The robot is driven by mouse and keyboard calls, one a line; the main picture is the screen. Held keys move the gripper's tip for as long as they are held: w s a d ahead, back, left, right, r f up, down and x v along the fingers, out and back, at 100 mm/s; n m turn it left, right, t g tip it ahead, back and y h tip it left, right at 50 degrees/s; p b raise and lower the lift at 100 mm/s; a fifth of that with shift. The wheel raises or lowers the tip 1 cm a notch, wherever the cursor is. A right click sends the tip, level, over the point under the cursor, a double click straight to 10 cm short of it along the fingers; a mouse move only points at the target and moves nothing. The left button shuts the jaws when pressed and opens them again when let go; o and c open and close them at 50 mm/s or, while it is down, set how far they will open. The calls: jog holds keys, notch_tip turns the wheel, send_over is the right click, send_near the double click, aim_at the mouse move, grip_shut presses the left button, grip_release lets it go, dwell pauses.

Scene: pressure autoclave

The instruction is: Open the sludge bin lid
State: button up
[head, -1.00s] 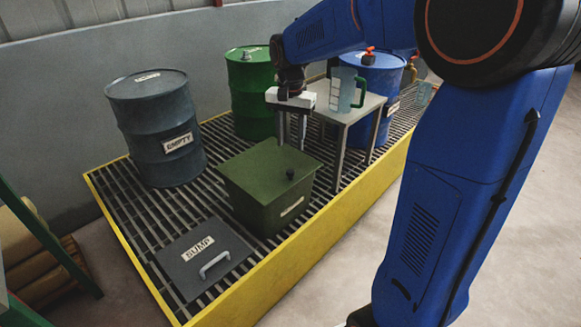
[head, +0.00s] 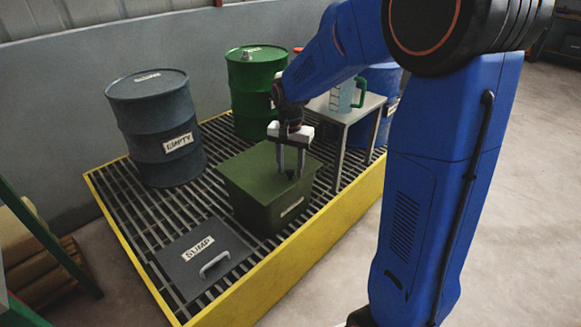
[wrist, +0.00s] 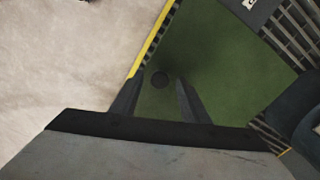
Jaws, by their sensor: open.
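The sludge bin (head: 262,206) is a dark green box standing on the grating, with a flat green lid (head: 252,172) closed on it. A small dark knob (head: 290,173) stands on the lid near its right edge. My gripper (head: 290,172) is open above the lid, its two fingers pointing down on either side of the knob in the head view. I cannot tell whether the fingertips are level with the knob.
A grey-blue drum (head: 157,130) stands left of the bin and a green drum (head: 258,90) behind it. A small table (head: 352,112) with a clear jug (head: 343,95) stands close at right. A sump cover (head: 203,258) lies in front. A yellow rim (head: 318,227) edges the grating.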

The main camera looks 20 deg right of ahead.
jog(key=shift+c, duration=0.7)
grip_shut()
jog(key=shift+r, duration=0.15)
